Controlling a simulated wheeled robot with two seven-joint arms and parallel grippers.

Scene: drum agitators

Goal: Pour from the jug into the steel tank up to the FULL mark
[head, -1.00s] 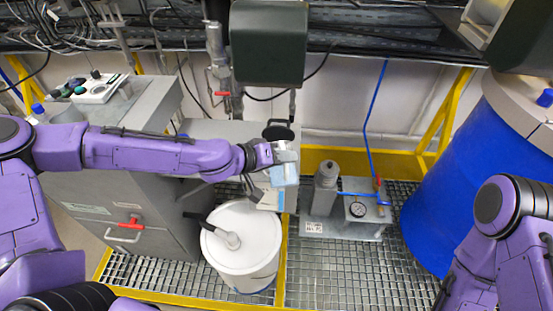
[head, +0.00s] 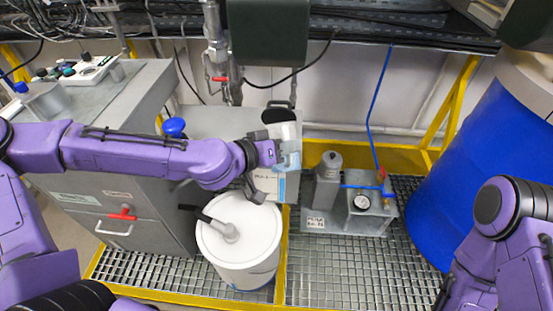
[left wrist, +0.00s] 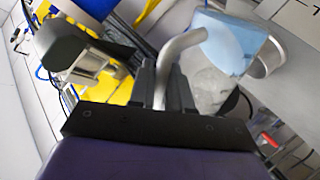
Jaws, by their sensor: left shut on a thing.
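The jug (head: 291,148) is clear and holds blue liquid; in the left wrist view its body (left wrist: 212,88) looks tilted. My left gripper (head: 280,153) is shut on the jug's grey bent handle (left wrist: 168,68). The grey steel tank (head: 205,121) stands behind my left arm. A dark round opening or lid (head: 279,115) shows at its right end, just behind the jug, which partly hides it. I cannot make out a FULL mark or any liquid stream. My right gripper is out of view; only its arm shows at the lower right.
A large blue drum (head: 470,165) stands at right. A dark green housing (head: 282,30) hangs above the opening.

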